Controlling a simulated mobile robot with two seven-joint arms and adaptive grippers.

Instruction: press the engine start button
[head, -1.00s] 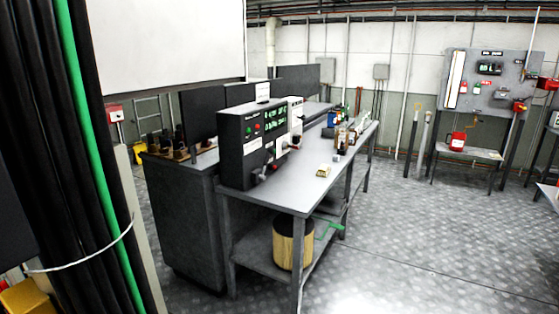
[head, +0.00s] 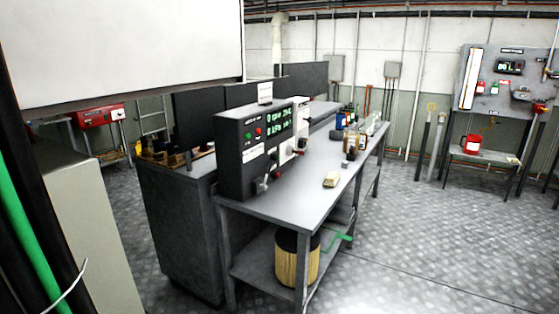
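A black control panel box (head: 256,152) stands on the near left end of the grey metal bench (head: 283,207). Its front carries a green digital display (head: 279,122), small red and green round buttons (head: 253,134) at its left part, white labels and a lever low down. Which button is the engine start button cannot be read at this size. Neither my left nor my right gripper shows in the head view.
Bottles and small containers (head: 354,142) stand farther along the bench, with a pale block (head: 331,180) nearer. A yellowish drum (head: 293,258) sits on the lower shelf. Black and green hoses (head: 28,236) and a pale cabinet (head: 80,240) block the left foreground. The floor at right is open.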

